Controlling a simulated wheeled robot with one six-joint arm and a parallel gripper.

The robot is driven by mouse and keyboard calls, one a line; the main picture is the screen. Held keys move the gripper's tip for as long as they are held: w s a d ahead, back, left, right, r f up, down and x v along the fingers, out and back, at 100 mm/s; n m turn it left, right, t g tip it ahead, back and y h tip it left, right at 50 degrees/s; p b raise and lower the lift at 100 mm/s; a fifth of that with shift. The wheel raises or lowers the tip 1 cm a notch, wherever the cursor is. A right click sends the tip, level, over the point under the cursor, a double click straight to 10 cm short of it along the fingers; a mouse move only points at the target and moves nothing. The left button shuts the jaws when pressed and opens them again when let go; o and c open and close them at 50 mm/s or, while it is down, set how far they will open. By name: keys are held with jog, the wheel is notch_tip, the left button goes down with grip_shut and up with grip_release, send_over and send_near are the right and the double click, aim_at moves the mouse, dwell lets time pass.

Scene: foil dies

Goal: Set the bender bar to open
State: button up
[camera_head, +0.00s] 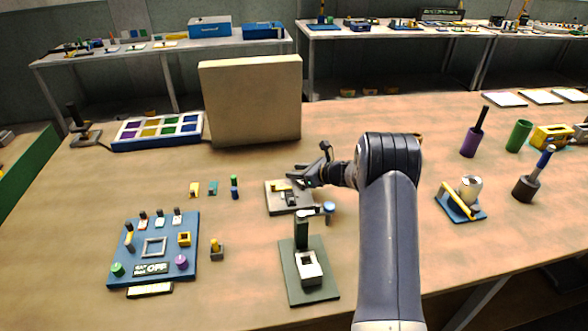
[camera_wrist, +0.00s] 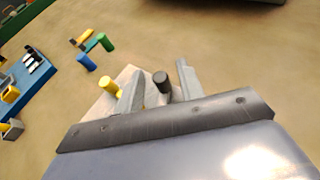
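A small grey fixture (camera_head: 279,208) sits on the table at the picture's middle, with a yellow part (camera_head: 281,187) on top. I take it to be the bender, but its bar is not clearly made out and its setting cannot be read. My gripper (camera_head: 303,180) is low over its back right part and hides some of it. In the wrist view my gripper (camera_wrist: 160,88) is open, with a dark round knob (camera_wrist: 161,77) between its fingers and gaps at both sides. A yellow peg (camera_wrist: 108,84) stands just outside the left finger, on the pale plate.
A green press-like stand (camera_head: 312,290) is close in front. A blue panel (camera_head: 122,275) reading OFF is front left. A tall tan box (camera_head: 250,100) stands behind. A blue-based fixture (camera_head: 475,214) with a yellow bar is right.

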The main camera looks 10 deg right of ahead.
jog(key=shift+x, duration=0.75)
jog(key=shift+c, duration=0.5)
grip_shut()
